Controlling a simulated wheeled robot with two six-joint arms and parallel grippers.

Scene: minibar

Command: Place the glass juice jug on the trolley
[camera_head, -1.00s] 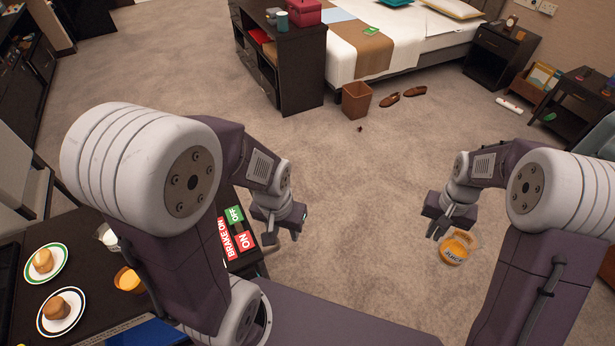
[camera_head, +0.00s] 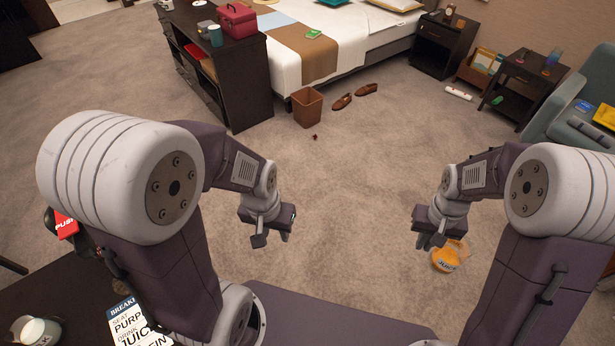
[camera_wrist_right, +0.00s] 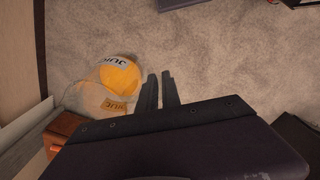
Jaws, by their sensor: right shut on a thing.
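The glass juice jug (camera_head: 448,257), with orange juice and a JUICE label, is at my right gripper (camera_head: 430,241), held above the carpet. In the right wrist view the jug (camera_wrist_right: 120,76) lies left of the gripper's fingers (camera_wrist_right: 160,90), which are close together; the grip point on the jug is hard to see. My left gripper (camera_head: 271,239) looks open and empty over the carpet. A dark top (camera_head: 65,285), seemingly the trolley, is at the lower left, partly hidden by my left arm. It bears a printed breakfast card (camera_head: 130,322) and a white-filled glass (camera_head: 36,332).
A red PUSH sign (camera_head: 66,226) shows beside my left arm. Open carpet lies ahead. Beyond are a dark cabinet (camera_head: 240,95), a brown bin (camera_head: 307,107), brown shoes (camera_head: 343,101) and the bed (camera_head: 345,55). A grey-green armchair (camera_head: 560,115) stands at the right.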

